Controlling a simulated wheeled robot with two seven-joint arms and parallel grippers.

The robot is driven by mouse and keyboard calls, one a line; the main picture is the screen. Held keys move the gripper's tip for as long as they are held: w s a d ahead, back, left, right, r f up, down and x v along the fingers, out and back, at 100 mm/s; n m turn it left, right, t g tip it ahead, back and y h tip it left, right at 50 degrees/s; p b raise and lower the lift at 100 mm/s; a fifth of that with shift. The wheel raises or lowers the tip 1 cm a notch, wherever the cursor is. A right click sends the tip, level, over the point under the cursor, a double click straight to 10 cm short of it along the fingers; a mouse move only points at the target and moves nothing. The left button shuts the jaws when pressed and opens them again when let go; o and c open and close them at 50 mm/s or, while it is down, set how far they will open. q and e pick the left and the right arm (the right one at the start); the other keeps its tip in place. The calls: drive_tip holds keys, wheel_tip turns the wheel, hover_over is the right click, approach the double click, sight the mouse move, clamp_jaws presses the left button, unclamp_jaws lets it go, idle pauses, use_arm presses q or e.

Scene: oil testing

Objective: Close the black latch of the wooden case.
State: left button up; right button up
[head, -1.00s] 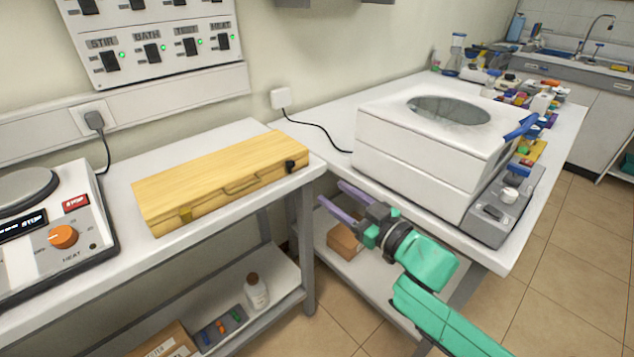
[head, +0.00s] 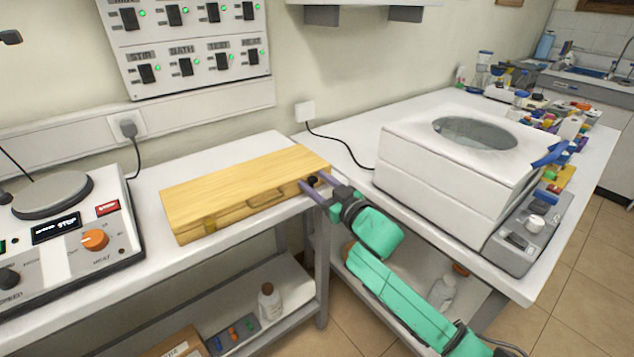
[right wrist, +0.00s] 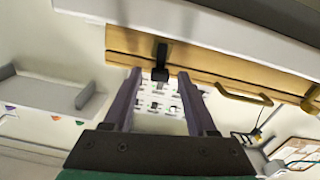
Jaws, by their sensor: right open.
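The closed-lidded wooden case (head: 245,185) lies flat on the left bench, its front long side toward me. Its black latch (head: 313,180) is on the front face near the right end. It also shows in the right wrist view (right wrist: 160,68), beyond my fingertips and between their lines. I cannot tell whether the latch is fastened. My right gripper (head: 314,185) is open and empty, its two purple fingers at the latch, one to each side in the picture. Contact cannot be made out. My left gripper is out of view.
The case's handle (head: 267,200) and brass latch (head: 210,224) are on the same front face. A hotplate stirrer (head: 60,225) stands left of the case. A white bath unit (head: 450,175) stands on the right bench. A gap separates the benches in front.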

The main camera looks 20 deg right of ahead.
clamp_jaws()
drive_tip(key=p, duration=0.1)
drive_tip(key=m+p, duration=0.1)
drive_tip(key=shift+d+r+p, duration=0.2)
drive_tip(key=shift+r+p, duration=0.1)
drive_tip(key=shift+w+f+m, duration=0.1)
drive_tip(key=shift+f+m, duration=0.05)
drive_tip(key=shift+m, duration=0.25)
drive_tip(key=shift+f, duration=0.15)
unclamp_jaws()
drive_tip(key=shift+d, duration=0.1)
